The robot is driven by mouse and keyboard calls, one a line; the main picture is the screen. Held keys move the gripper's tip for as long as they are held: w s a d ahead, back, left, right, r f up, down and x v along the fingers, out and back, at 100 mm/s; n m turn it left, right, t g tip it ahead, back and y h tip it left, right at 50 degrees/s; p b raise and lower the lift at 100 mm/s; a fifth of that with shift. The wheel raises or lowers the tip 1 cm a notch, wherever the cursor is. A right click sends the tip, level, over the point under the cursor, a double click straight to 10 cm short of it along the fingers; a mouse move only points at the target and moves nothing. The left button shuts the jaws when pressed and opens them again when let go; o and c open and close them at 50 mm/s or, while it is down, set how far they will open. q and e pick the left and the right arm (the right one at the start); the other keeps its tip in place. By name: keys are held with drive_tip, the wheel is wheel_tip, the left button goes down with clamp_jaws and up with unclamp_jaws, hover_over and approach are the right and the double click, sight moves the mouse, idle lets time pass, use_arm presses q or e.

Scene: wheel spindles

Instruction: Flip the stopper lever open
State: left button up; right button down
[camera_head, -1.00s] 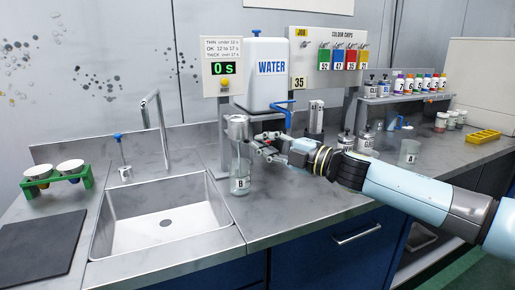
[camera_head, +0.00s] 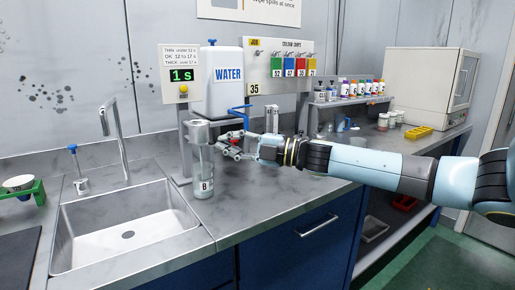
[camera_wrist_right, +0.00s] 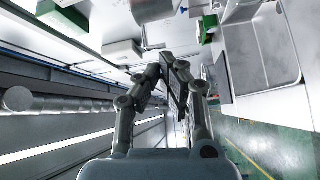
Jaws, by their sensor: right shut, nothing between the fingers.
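A metal cup (camera_head: 198,132) is held on a stand over a tall glass beaker (camera_head: 203,170) labelled B, in the head view. I cannot make out the stopper lever clearly; the area beside and below the cup is partly covered by my right gripper. My right gripper (camera_head: 226,146) is shut with nothing between its fingers, just right of the cup, close to the beaker's upper part. Whether it touches them I cannot tell. In the wrist view its fingers (camera_wrist_right: 170,66) come together. The timer display (camera_head: 181,76) reads 1 s. My left gripper is not in view.
A white WATER tank (camera_head: 211,95) with a blue handle (camera_head: 240,114) stands behind the gripper. A sink (camera_head: 125,235) lies to the left, and a shelf of small bottles (camera_head: 352,96) to the right. The counter front right of the beaker is clear.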

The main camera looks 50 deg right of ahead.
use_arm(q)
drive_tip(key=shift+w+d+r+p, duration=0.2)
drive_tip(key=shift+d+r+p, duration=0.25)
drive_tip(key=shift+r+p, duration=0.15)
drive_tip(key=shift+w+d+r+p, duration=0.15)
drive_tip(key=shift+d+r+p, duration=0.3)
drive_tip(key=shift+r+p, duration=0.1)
use_arm(e)
drive_tip(key=d+v, duration=0.1)
drive_tip(key=v, duration=0.7)
drive_tip(key=shift+w+d+f, duration=0.15)
drive_tip(key=shift+d+f, duration=0.1)
drive_tip(key=shift+d, duration=0.05)
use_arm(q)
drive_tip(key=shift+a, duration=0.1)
use_arm(e)
drive_tip(key=shift+f, duration=0.1)
